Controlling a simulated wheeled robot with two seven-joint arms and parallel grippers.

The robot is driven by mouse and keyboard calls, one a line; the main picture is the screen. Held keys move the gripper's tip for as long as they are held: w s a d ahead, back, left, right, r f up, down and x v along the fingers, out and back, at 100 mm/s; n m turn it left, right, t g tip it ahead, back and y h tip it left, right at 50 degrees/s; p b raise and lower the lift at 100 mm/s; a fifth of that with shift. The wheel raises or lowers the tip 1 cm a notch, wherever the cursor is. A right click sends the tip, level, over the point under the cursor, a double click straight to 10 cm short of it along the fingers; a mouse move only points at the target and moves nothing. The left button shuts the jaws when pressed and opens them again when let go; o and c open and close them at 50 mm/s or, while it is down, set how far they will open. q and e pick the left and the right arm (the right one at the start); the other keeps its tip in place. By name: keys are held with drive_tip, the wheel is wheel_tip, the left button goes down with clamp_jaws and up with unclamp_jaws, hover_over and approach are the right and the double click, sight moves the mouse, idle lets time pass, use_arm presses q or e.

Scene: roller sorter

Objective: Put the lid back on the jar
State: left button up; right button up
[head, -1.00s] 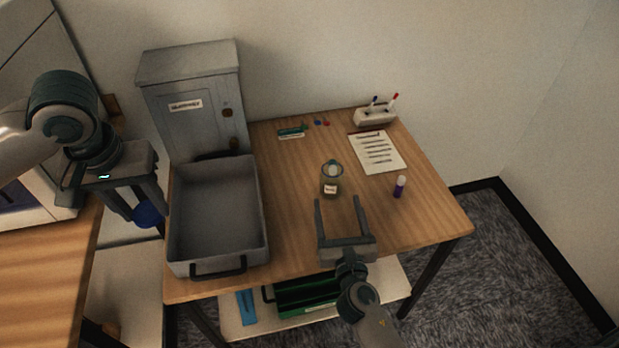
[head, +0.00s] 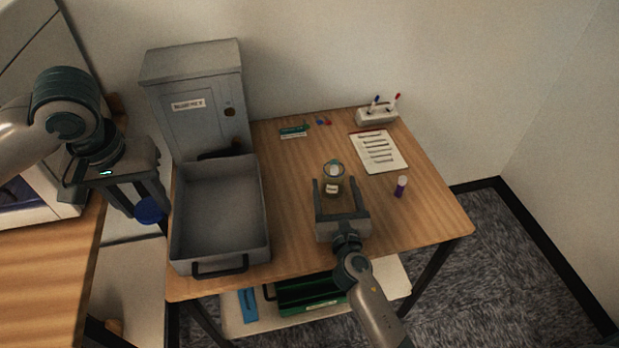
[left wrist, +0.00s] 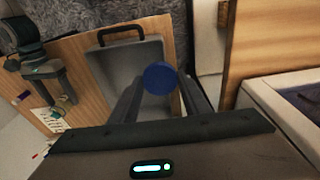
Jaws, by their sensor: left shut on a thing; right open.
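The jar (head: 333,186) is a small clear jar with a pale label. It stands upright and uncovered on the wooden table, right of the grey tray. My right gripper (head: 340,184) is open, with its two fingers on either side of the jar. I cannot tell whether they touch it. The blue round lid (head: 149,210) is between the fingertips of my left gripper (head: 150,203), which is shut on it. The lid hangs in the air left of the grey tray. It also shows in the left wrist view (left wrist: 160,78).
The grey tray (head: 263,215) stands on the table's left part, before a grey metal cabinet (head: 190,85). A purple-and-white glue stick (head: 401,187), a clipboard sheet (head: 378,152) and a pen holder (head: 377,116) are on the right. The table's front right is clear.

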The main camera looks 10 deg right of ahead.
drive_tip(key=shift+w, duration=0.65)
drive_tip(key=shift+c, duration=0.6)
drive_tip(key=c, duration=1.2)
drive_tip(key=shift+c, duration=0.2)
use_arm(q)
drive_tip(key=shift+r, duration=0.1)
use_arm(e)
drive_tip(key=shift+r, duration=0.1)
use_arm(q)
drive_tip(key=shift+r+p, duration=0.45)
drive_tip(key=shift+p, duration=0.1)
use_arm(e)
drive_tip(key=shift+d+r, duration=0.1)
drive_tip(key=shift+r, duration=0.7)
use_arm(q)
drive_tip(key=shift+r+p, duration=0.6)
drive_tip(key=shift+r, duration=0.05)
use_arm(e)
wheel_tip(320, 180, up, 3)
drive_tip(key=shift+f, duration=0.2)
use_arm(q)
drive_tip(key=shift+r+p, duration=0.6)
drive_tip(key=shift+p, duration=0.05)
use_arm(e)
drive_tip(key=s+d+r, duration=0.6)
drive_tip(key=s+d, duration=0.1)
drive_tip(key=d, duration=0.1)
drive_tip(key=shift+s+d+r, duration=0.3)
drive_tip(key=shift+s+r, duration=0.05)
drive_tip(key=shift+s, duration=0.05)
